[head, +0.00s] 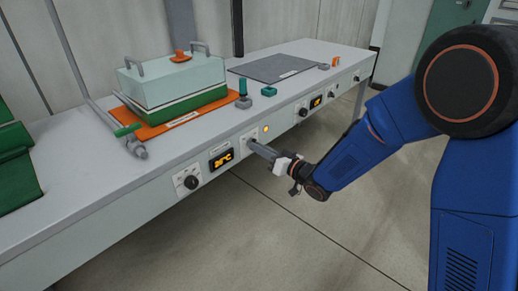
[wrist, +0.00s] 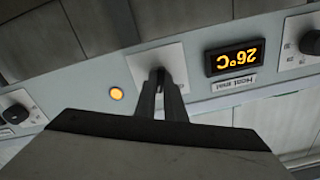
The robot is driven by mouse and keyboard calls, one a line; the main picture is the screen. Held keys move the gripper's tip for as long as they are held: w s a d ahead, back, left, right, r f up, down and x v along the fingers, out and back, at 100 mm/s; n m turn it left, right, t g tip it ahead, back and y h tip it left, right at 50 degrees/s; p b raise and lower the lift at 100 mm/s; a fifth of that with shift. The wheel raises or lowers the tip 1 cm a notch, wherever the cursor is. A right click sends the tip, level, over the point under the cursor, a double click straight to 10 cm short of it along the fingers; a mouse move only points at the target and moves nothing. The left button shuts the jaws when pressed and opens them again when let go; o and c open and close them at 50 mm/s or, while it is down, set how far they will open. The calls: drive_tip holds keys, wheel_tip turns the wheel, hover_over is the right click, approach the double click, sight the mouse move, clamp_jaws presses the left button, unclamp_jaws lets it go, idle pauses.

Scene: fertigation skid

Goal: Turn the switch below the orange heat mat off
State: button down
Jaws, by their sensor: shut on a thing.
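The orange heat mat (head: 150,130) lies on the bench, with a lidded tray on it. Below it, on the bench's front panel, is a pale switch plate (head: 245,137); it also shows in the wrist view (wrist: 143,62). My gripper (head: 252,144) reaches in from the right to this plate. In the wrist view, my gripper's fingers (wrist: 161,80) are shut on the switch lever in front of the plate. The lever is mostly hidden between the fingers, so its position is hard to tell. An amber lamp (head: 266,129) beside the switch is lit; it also glows in the wrist view (wrist: 116,93).
Left of the switch are a lit display (head: 222,159), reading 26°C in the wrist view, and a black knob (head: 191,182). Farther right is a similar knob (head: 303,112) and display (head: 316,102) below a grey mat (head: 275,68). The floor before the bench is clear.

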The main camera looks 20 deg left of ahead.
drive_tip(key=n, duration=1.3)
drive_tip(key=shift+n, duration=0.3)
idle(0.4)
drive_tip(key=c, duration=1.8)
unclamp_jaws()
drive_tip(key=shift+c, duration=0.2)
drive_tip(key=shift+d, duration=0.1)
drive_tip(key=v, duration=1.7)
drive_tip(key=shift+d, duration=0.15)
